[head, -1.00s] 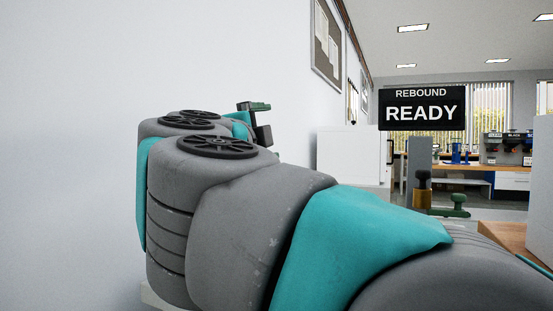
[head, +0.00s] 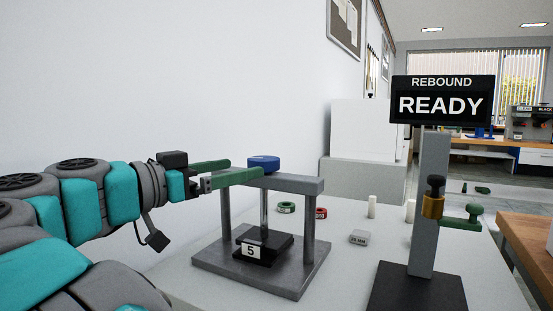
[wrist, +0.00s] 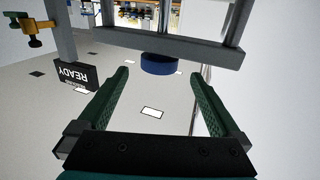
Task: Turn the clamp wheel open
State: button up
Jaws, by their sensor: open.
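The blue clamp wheel (head: 264,163) sits on the crossbar of a grey press frame (head: 308,184). A dark block labelled 5 (head: 252,249) is under its spindle. My gripper (head: 246,167) reaches in from the left at wheel height, its two green fingers spread and empty. The nearer fingertip overlaps the wheel's lower left side in the head view. In the wrist view the wheel (wrist: 159,65) shows centred just beyond the open fingertips (wrist: 160,74). I cannot tell whether any finger touches it.
A rebound tester with a READY display (head: 442,99) stands to the right on a dark base. A wall runs behind on the left.

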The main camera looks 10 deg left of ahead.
aim_at(252, 166)
jog(key=x, duration=0.7)
jog(key=shift+d, duration=0.15)
jog(key=c, duration=1.3)
jog(key=shift+n+t+y, duration=0.3)
